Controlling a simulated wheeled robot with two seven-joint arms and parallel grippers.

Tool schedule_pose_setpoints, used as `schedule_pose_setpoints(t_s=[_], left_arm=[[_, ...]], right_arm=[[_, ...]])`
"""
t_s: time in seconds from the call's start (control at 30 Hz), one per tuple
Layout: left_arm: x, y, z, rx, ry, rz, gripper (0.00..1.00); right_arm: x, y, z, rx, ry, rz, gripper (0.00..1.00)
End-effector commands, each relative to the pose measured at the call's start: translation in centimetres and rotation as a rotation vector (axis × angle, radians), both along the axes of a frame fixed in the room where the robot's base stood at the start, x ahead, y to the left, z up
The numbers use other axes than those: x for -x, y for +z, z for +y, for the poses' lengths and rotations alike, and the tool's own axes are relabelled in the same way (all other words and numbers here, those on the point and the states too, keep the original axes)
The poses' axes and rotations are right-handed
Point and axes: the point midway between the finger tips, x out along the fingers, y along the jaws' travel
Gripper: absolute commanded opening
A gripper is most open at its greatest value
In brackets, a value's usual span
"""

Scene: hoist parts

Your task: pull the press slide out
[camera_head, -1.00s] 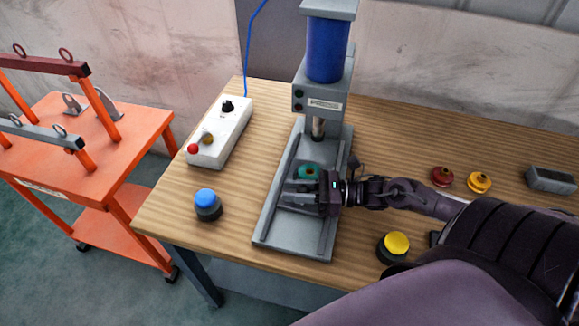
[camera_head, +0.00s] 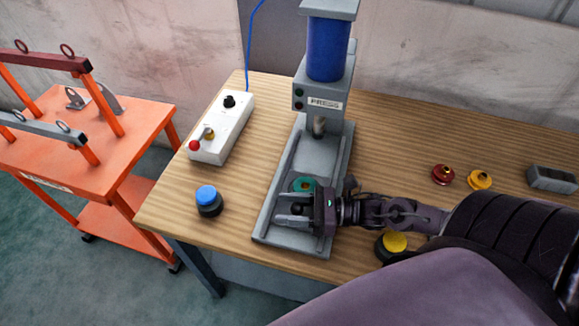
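The grey press (camera_head: 327,88) stands on the wooden table, with a blue cylinder on top and a grey base with raised side rails. The press slide lies between the rails, with a teal ring part (camera_head: 304,185) on it, forward of the ram (camera_head: 319,126). My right gripper (camera_head: 291,212) reaches in from the right at the slide's front end. Its fingers appear closed around a small dark handle there, though the gripper partly hides the grip. My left gripper is not in view.
A blue button (camera_head: 207,197) stands left of the press, and a white control box (camera_head: 222,130) behind it. A yellow button (camera_head: 394,243) is partly hidden by my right arm. Red (camera_head: 443,175) and yellow (camera_head: 480,180) parts and a grey block (camera_head: 551,179) lie on the right.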

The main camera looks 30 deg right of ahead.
Motion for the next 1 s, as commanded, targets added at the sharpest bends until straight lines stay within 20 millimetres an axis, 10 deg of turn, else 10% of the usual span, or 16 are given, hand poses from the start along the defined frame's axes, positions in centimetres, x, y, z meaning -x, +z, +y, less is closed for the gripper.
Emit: schedule_pose_setpoints(t_s=[0.37, 1.0], left_arm=[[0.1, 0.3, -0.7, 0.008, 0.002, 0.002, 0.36], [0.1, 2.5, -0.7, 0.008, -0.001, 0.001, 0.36]], right_arm=[[0.1, 2.5, 0.0, 0.001, 0.003, -0.002, 0.50], [0.1, 17.2, 0.0, 0.000, 0.000, -0.001, 0.50]])
